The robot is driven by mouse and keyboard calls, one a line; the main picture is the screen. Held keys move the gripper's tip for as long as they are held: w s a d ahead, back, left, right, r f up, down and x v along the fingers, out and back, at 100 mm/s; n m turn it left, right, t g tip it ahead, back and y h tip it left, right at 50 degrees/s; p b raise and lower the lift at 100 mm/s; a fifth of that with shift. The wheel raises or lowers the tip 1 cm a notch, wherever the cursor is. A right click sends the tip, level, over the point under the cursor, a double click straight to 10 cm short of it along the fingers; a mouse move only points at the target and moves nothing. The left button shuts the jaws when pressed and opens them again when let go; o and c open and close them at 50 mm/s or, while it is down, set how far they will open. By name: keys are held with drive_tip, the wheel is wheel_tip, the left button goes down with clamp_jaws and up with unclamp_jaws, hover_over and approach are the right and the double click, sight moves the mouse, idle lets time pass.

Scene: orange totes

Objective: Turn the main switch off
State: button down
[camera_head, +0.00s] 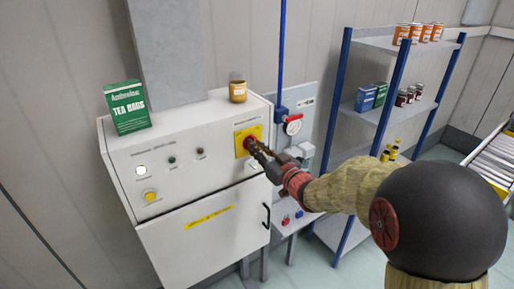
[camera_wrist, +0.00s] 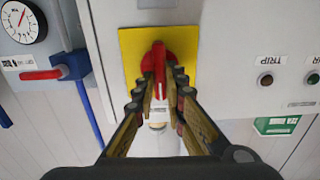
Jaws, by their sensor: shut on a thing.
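The main switch is a red rotary handle (camera_wrist: 158,58) on a yellow square plate (camera_wrist: 130,45), on the upper front of a white control cabinet. In the head view the yellow plate (camera_head: 240,139) sits at the right end of the panel, with the handle partly hidden behind my gripper. My gripper (camera_head: 252,146) reaches in from the right. In the wrist view my gripper (camera_wrist: 160,82) has its two fingers on either side of the red handle, shut on it. The handle's long axis looks about upright in the wrist picture. The handle's marking is too small to read.
A green tea bags box (camera_head: 127,107) and a small jar (camera_head: 238,91) stand on the cabinet (camera_head: 185,240). A door handle (camera_head: 266,215) sticks out below. Right of it are a blue pipe (camera_head: 281,50), a gauge (camera_head: 293,127) with a red lever, and a shelf rack (camera_head: 380,95).

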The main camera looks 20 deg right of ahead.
drive_tip(key=shift+n+b, duration=0.3)
drive_tip(key=shift+b, duration=0.35)
drive_tip(key=n+b, duration=0.5)
drive_tip(key=b, duration=0.1)
drive_tip(key=n+b, duration=0.6)
drive_tip(key=b, duration=0.1)
drive_tip(key=f+n+b, duration=0.1)
drive_tip(key=n+b, duration=0.5)
drive_tip(key=b, duration=0.1)
drive_tip(key=shift+s+a, duration=0.1)
drive_tip(key=shift+a, duration=0.25)
drive_tip(key=shift+n+b, duration=0.3)
drive_tip(key=c, duration=1.8)
unclamp_jaws()
drive_tip(key=shift+r, duration=0.1)
drive_tip(key=shift+c, duration=0.2)
